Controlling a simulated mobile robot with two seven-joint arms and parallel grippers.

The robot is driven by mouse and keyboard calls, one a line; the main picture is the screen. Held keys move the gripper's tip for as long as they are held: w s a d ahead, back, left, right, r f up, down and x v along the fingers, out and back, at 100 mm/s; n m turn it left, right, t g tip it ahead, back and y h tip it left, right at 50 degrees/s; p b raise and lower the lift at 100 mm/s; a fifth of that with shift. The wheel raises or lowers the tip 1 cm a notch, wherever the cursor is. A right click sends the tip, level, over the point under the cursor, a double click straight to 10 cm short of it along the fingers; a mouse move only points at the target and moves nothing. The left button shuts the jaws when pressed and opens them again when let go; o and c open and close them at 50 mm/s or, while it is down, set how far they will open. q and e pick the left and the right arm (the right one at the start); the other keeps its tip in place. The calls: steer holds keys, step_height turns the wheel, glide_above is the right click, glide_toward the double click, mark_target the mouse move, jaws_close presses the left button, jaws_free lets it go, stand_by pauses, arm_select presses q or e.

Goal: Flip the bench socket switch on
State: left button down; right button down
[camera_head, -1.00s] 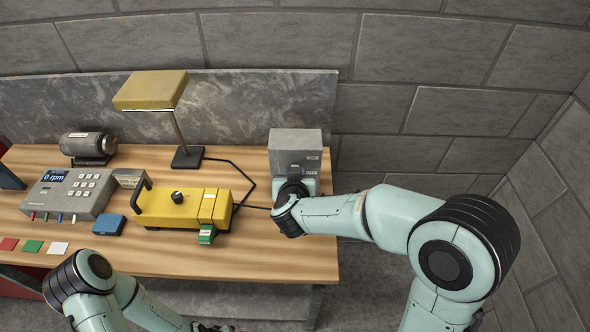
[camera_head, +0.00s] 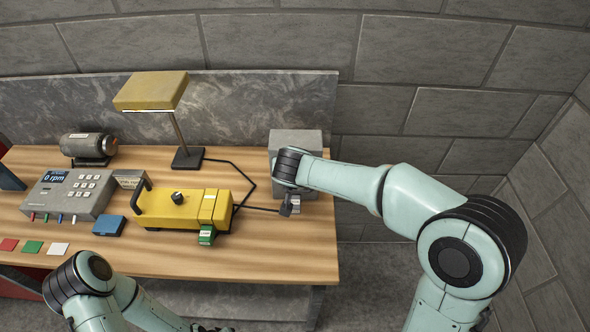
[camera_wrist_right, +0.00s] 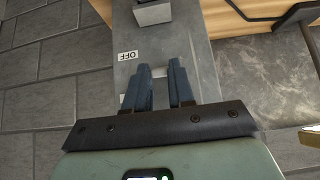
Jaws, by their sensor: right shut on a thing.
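The bench socket is a grey box (camera_head: 297,139) at the right end of the bench, partly hidden by my right arm in the head view. Its grey face (camera_wrist_right: 150,45) fills the middle of the right wrist view, with an OFF label (camera_wrist_right: 128,55) beside my fingertips and a second, partly covered pale label lower down.
A yellow device (camera_head: 180,208) stands left of the socket, with a dark cable (camera_head: 250,185) nearby. A lamp (camera_head: 152,90), a motor (camera_head: 88,146), a keypad unit (camera_head: 68,193) and a blue block (camera_head: 109,225) are farther left. The front middle of the bench is clear.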

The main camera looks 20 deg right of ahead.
steer(key=shift+r, duration=0.1)
steer(key=c, duration=1)
jaws_free()
steer(key=shift+o, duration=0.2)
steer(key=v, duration=1.3)
steer(key=shift+s, duration=0.2)
